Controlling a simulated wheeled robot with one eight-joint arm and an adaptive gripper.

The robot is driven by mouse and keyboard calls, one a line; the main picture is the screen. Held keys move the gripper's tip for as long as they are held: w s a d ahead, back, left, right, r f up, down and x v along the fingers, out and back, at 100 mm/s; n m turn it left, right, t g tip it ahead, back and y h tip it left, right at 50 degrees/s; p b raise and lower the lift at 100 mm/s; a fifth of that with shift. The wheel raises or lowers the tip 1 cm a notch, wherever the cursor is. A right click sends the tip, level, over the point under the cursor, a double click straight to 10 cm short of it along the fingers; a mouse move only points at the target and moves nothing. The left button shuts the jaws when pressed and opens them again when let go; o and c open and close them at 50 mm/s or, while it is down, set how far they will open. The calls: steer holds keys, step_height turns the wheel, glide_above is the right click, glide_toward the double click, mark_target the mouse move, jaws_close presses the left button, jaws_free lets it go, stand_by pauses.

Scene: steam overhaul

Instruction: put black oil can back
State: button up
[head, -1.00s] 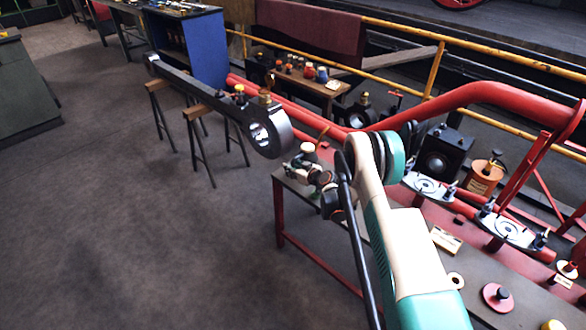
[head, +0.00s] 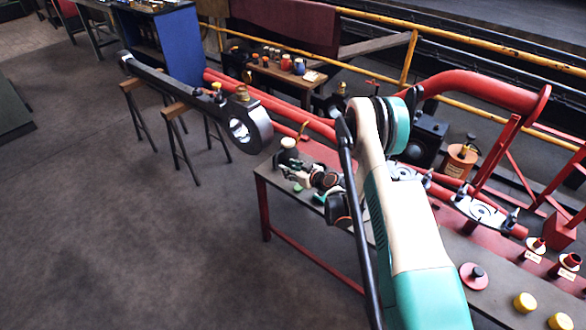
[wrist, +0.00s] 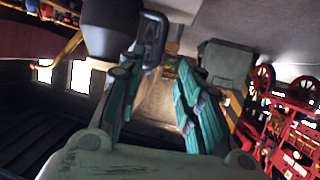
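A dark rounded can with a pale top (head: 288,154), which looks like the black oil can, stands at the far left end of the workbench (head: 262,180) in the head view. In the wrist view a dark body with a loop handle (wrist: 155,40) shows at the top, apparently the same can. My gripper (head: 300,174) is beside the can, just on its near side. In the wrist view its teal fingers (wrist: 160,75) are spread with a gap between them. The handle appears close to the left fingertip; whether they touch cannot be told.
A long dark connecting rod (head: 190,88) lies on trestles behind left. Red pipes (head: 300,115) run behind the bench. Yellow knobs (head: 525,302), red discs and metal plates (head: 480,208) sit along the bench to the right. The floor at left is clear.

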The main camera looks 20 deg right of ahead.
step_height(320, 180, up, 18)
steer(key=s+a+g, duration=0.2)
steer(key=s+a+r+m+g+h, duration=0.1)
steer(key=s+a+r+m+h, duration=0.1)
steer(key=s+r, duration=1.05)
steer(key=s+r+m+g+h, duration=0.1)
steer(key=s+r, duration=0.3)
steer(key=s, duration=0.3)
steer(key=s+r+h, duration=0.1)
steer(key=s+r, duration=0.3)
steer(key=s, duration=0.3)
steer(key=s+d+f+m+g+h, duration=0.1)
steer(key=s+d+m, duration=0.1)
steer(key=s, duration=1.4)
steer(key=shift+s+d+f+h, duration=0.2)
steer(key=shift+s+f+h, duration=0.15)
steer(key=shift+f+h, duration=0.05)
steer(key=shift+o, duration=0.2)
